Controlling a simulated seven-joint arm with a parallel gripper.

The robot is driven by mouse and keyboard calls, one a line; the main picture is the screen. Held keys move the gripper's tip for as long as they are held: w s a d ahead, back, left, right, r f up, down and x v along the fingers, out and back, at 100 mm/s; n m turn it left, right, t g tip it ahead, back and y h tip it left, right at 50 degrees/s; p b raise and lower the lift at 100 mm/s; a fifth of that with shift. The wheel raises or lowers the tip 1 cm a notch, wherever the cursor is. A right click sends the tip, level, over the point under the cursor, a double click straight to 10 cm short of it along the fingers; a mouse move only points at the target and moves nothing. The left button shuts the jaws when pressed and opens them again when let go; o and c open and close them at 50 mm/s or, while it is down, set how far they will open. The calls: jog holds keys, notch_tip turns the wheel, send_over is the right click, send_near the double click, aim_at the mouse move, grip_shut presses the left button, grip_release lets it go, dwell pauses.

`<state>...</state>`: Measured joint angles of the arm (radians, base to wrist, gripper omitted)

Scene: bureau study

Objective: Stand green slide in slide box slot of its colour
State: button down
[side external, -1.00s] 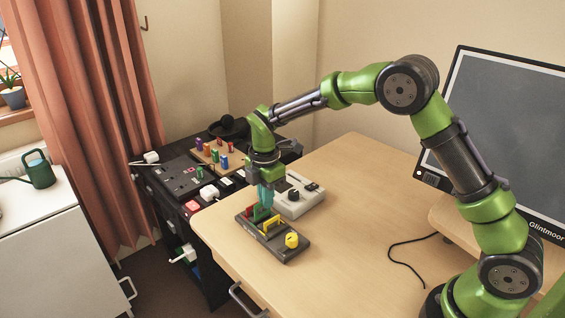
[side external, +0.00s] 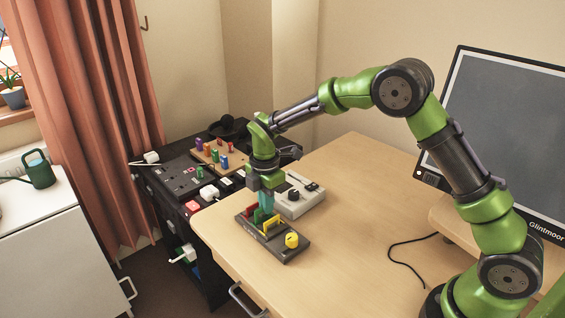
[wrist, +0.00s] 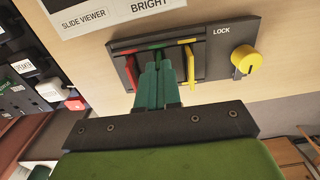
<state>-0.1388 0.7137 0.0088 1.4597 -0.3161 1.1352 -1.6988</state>
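The dark slide box (side external: 283,254) lies near the desk's left edge, with red, green and yellow slot marks in the wrist view (wrist: 216,66). A red slide (wrist: 130,71) and a yellow slide (wrist: 190,66) stand in the outer slots. The green slide (side external: 258,215) is upright over the middle, green-marked slot, between the red and yellow ones. My gripper (side external: 265,207) points down with its teal fingers close together on the green slide. The fingers (wrist: 158,68) hide most of the slide in the wrist view, so I cannot tell how deep its lower edge sits.
A yellow lock knob (side external: 291,240) sits at the box's right end. A pale slide viewer (side external: 300,203) stands just behind the box. A dark side unit (side external: 178,180) with switches and a peg board (side external: 210,156) is to the left. The desk's middle is clear.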

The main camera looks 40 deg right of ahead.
jog(key=shift+f, duration=0.6)
jog(key=c, duration=1)
grip_release()
jog(key=shift+r, duration=0.1)
jog(key=shift+r, duration=3.4)
